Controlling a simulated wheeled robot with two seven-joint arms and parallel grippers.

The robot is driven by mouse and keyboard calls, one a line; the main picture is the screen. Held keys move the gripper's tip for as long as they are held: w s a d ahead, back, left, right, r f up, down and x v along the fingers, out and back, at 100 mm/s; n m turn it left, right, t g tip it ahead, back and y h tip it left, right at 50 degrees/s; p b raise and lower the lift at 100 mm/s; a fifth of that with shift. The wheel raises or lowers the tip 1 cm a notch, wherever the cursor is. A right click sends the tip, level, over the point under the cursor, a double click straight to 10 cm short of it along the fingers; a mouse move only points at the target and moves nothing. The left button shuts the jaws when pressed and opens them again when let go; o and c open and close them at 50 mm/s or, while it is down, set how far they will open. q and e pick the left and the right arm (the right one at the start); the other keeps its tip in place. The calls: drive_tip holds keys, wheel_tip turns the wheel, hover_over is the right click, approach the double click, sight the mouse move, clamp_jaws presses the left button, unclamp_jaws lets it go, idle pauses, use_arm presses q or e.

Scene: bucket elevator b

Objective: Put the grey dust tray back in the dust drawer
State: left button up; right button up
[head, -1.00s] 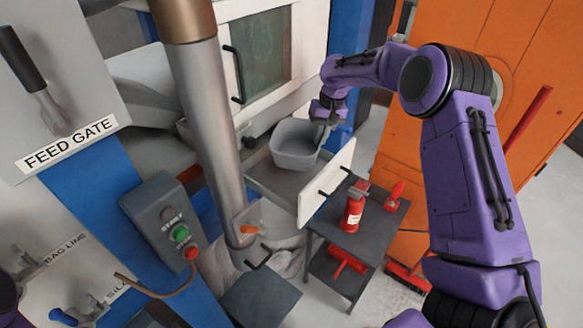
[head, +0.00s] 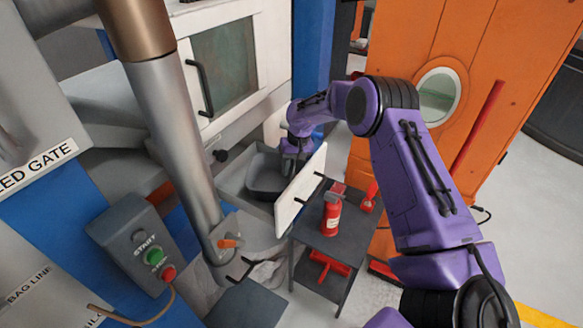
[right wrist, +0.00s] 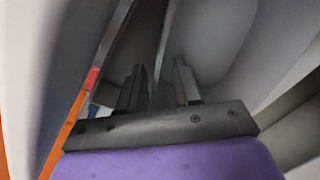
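The grey dust tray (head: 264,181) sits low inside the pulled-out dust drawer, and looks upright. The drawer's white front panel (head: 299,190) with black handles faces the lower right. My right gripper (head: 291,160) is over the tray's right side, close behind the front panel. In the right wrist view my right gripper (right wrist: 160,82) has its two fingers apart, one on each side of a thin grey wall, with a visible gap. Contact at the fingertips is hard to make out. My left gripper is out of view.
A thick metal pipe (head: 181,140) and the start/stop box (head: 135,245) are on the left. An orange cabinet (head: 420,45) stands behind my right arm.

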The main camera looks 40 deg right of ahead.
drive_tip(key=shift+r, duration=0.1)
wheel_tip(320, 180, up, 12)
drive_tip(key=d+b, duration=0.1)
drive_tip(key=b, duration=0.1)
drive_tip(key=shift+s+d+b, duration=0.3)
drive_tip(key=shift+s+d, duration=0.1)
